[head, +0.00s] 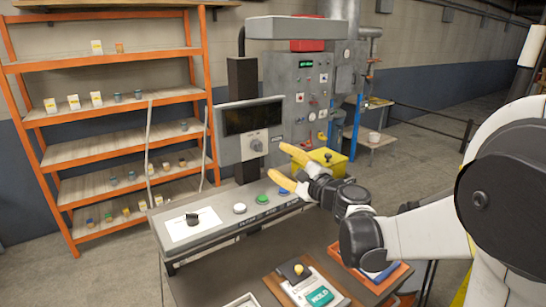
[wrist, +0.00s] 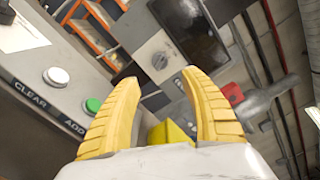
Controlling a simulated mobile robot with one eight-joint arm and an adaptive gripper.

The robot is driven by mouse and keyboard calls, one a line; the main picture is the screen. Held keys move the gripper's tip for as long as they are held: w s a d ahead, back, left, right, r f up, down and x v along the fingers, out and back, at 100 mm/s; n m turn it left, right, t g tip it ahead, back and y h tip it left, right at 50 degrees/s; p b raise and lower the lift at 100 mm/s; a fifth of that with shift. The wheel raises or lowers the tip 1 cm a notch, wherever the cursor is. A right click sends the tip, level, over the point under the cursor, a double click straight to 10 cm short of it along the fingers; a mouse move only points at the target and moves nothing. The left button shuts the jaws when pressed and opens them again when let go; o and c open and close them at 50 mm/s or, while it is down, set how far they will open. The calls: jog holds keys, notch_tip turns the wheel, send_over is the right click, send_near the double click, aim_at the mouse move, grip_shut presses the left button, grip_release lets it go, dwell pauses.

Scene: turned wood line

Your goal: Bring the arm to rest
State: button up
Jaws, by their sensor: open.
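My gripper (head: 285,167) has yellow ribbed fingers. In the head view they are spread apart in the air over the right part of the grey control panel, with nothing between them. The wrist view also shows the open gripper (wrist: 163,108), tilted, with an empty gap between its fingers. My arm reaches in from the right side of the head view, bent at the elbow. The panel (head: 215,228) carries a black knob, a white button (head: 240,208), a green button (head: 262,199) and a blue button (head: 284,191), partly covered by my gripper.
A screen box with a knob (head: 256,145) stands behind the panel. A yellow box (head: 325,167) sits beyond my gripper. Orange shelves (head: 120,97) hold small jars and cartons at left.

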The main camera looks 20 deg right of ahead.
jog(key=shift+s, duration=0.1)
dwell(0.3)
jog(key=s+a+f+n+g+b, duration=0.5)
jog(key=s+a+f+n+b, duration=0.2)
jog(key=s+a+f+n, duration=0.35)
jog(key=s+d+f+n+g+h+b, duration=0.2)
jog(key=s+d+f+n+b, duration=0.1)
jog(key=s+f, duration=0.5)
jog(key=s+d+f+n+g+h+b, duration=0.3)
jog(key=s+f+n, duration=0.3)
jog(key=s, duration=0.6)
jog(key=shift+d+f+h+b, duration=0.3)
jog(key=shift+d+f, duration=0.1)
jog(key=shift+f, duration=0.5)
jog(key=shift+n, duration=0.25)
